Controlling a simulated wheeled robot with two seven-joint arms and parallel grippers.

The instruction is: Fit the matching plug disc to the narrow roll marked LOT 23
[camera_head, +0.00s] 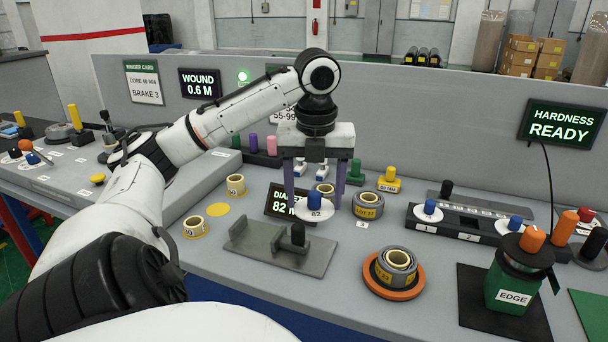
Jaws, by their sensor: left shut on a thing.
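My left gripper (314,203) reaches down over the middle of the table. Its two purple fingers are shut on a white disc with a blue knob (315,201), marked 82 or similar. The disc appears held above the table, in front of the diameter display (283,204). A grey-wrapped roll with yellow labels and a pale core (398,259) sits in an orange dish (391,291) to the right and nearer; its label may read LOT 23. Another grey roll (368,207), its label perhaps LOT 27, stands just right of the gripper. My right gripper is not in view.
A black rack (454,226) at right holds blue-knobbed discs. A green EDGE box (513,281) stands front right.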

